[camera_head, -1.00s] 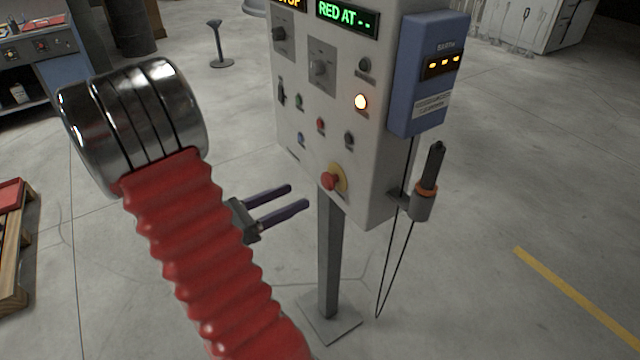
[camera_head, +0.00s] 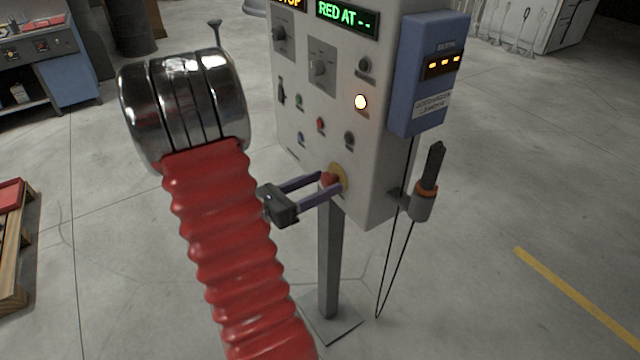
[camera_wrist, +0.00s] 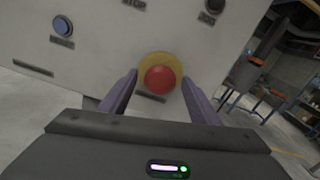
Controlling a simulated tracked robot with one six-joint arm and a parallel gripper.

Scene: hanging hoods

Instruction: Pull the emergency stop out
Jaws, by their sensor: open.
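The emergency stop is a red mushroom button (camera_head: 328,179) on a yellow round plate (camera_head: 341,176), low on the front of a pale control box (camera_head: 375,180). My gripper (camera_head: 331,185) is open, with its two purple fingers reaching to either side of the red button. In the wrist view the red button (camera_wrist: 159,80) sits between and just beyond the fingers of my gripper (camera_wrist: 158,88). A gap shows on each side, so the fingers are not closed on it. The near finger partly covers the button in the head view.
The box stands on a grey post (camera_head: 330,260) with a floor plate. A blue unit (camera_head: 425,90) and a holstered black-handled tool (camera_head: 428,180) with a hanging cable are on its right side. A lit lamp (camera_head: 361,102) and several knobs are above the button.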

